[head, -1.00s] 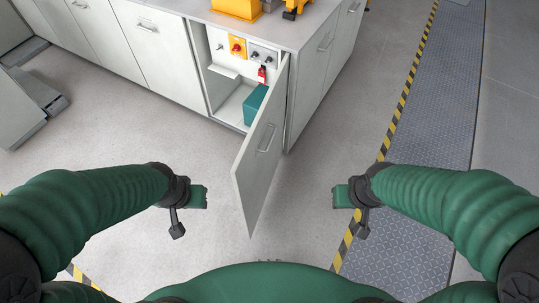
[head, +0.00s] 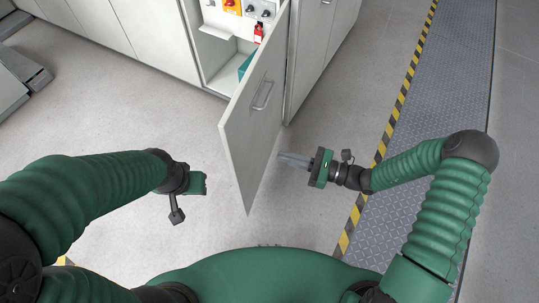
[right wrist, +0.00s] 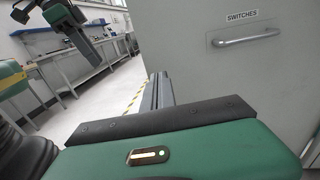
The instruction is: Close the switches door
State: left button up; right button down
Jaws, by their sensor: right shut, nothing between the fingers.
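The switches door (head: 254,112) is a light grey cabinet door standing open, swung out from the cabinet toward me. Its outer face with a bar handle (head: 263,95) is turned to the right. In the right wrist view the door (right wrist: 240,80) fills the right side, with a "SWITCHES" label above the handle (right wrist: 245,37). My right gripper (head: 282,158) is shut and empty, just right of the door's lower outer face; whether it touches cannot be told. Its fingers also show in the right wrist view (right wrist: 157,90). My left gripper (head: 205,183) is left of the door, its fingers not clearly visible.
Inside the open cabinet are a red switch (head: 231,3), a red tag (head: 259,32) and a teal box (head: 244,66). White cabinets (head: 155,35) continue to the left. Floor is clear around the door. A yellow-black stripe (head: 402,95) borders a metal walkway on the right.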

aim_at(236, 144)
jog(key=b+x, duration=0.2)
jog(key=x, duration=0.9)
jog(key=shift+a+f, duration=0.15)
jog(key=shift+a, duration=0.25)
jog(key=shift+w+a, duration=0.15)
jog(key=shift+a, duration=0.3)
